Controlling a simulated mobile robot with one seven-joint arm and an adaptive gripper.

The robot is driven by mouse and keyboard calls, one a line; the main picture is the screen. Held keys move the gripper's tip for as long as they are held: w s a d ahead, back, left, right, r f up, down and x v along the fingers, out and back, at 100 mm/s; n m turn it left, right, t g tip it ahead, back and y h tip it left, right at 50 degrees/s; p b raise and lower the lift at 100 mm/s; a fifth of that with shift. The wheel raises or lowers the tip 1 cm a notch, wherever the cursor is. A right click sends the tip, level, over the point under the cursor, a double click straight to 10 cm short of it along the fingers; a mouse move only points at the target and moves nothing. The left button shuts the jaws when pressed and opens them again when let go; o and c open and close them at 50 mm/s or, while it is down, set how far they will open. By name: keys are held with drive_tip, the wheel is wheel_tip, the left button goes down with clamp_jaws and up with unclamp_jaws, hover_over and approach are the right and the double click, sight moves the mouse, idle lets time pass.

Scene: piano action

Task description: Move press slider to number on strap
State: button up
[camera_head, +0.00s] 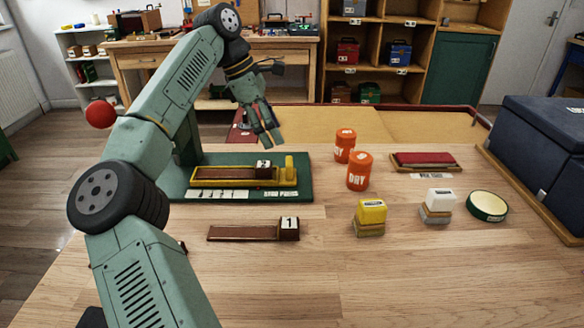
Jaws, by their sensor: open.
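The green press (240,195) stands left of centre on the table, with a yellow frame (238,183) on it. A brown strap (225,173) lies in the frame, and a dark block (265,170) with a small white number label is at its right end; the number looks like 2. A yellow upright piece (290,165), which may be the slider, stands right of that block. A white scale (218,195) on the base is too small to read. My gripper (268,140) is open and empty, pointing down behind and above the press, apart from the yellow piece.
A loose brown strap (245,233) with a block marked 1 (289,228) lies in front. Orange cans (359,172), a yellow block (371,213), a white block (439,200), a round green tin (487,206) and a red pad (424,160) stand right.

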sight(287, 161)
drive_tip(key=p+x, duration=0.1)
drive_tip(key=x, duration=0.9)
drive_tip(key=shift+s+f, duration=0.15)
drive_tip(key=shift+f, duration=0.3)
drive_tip(key=shift+c, duration=0.2)
clamp_jaws()
